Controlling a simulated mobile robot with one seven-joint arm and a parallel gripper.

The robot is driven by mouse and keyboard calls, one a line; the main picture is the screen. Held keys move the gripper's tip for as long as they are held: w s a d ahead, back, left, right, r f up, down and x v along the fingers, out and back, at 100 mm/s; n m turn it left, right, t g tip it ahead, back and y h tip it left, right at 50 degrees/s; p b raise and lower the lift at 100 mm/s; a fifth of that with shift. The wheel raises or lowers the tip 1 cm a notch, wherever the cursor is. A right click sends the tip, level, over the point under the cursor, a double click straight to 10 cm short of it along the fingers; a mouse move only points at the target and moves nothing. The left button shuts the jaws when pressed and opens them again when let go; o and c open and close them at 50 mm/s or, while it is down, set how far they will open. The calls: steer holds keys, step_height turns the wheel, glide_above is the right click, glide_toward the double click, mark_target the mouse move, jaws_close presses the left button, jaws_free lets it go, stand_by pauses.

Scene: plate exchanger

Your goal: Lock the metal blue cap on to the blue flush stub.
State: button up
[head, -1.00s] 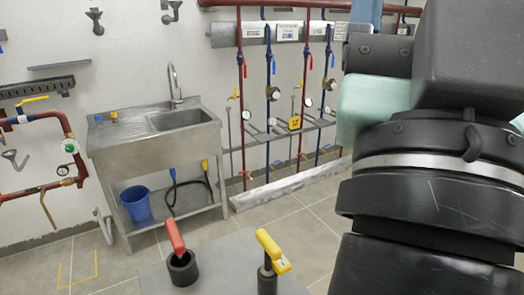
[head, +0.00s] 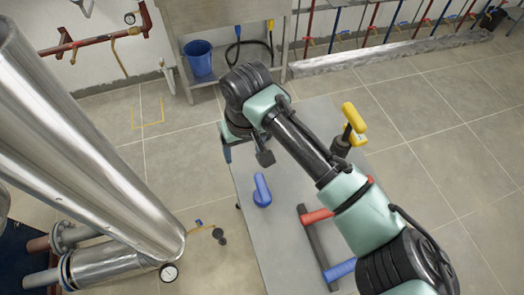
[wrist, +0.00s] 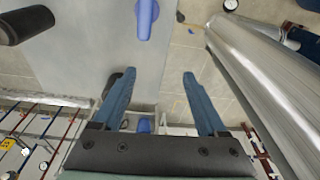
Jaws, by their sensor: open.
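A blue-handled piece (head: 262,190), which looks like the metal blue cap, is on the grey table (head: 255,240). In the wrist view it (wrist: 146,18) is at the top edge, partly cut off, beyond my fingertips and apart from them. My gripper (wrist: 159,74) is open, with its two blue fingers spread and nothing held. In the head view my arm hides most of the gripper. A thin brass pipe with a small blue valve (head: 198,222) and a dark end (head: 220,237) stands out from the silver column's foot. It may be the blue flush stub; I cannot tell.
A yellow-handled tool (head: 353,117) and a red-handled piece (head: 318,215) are on the table's right side, near my arm. The large silver column (head: 90,150) with a gauge (head: 169,273) is at left. A blue bucket (head: 198,58) is under the sink. Floor between is clear.

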steer(key=g, duration=0.2)
glide_toward(262, 186)
steer(key=shift+s+a+m+h, duration=0.15)
steer(key=shift+m+h, duration=0.25)
step_height(262, 186, down, 10)
steer(key=b, duration=0.7)
steer(key=shift+a+r, duration=0.15)
jaws_close()
steer(key=shift+r, duration=0.15)
step_height(262, 186, up, 10)
steer(key=p, duration=0.7)
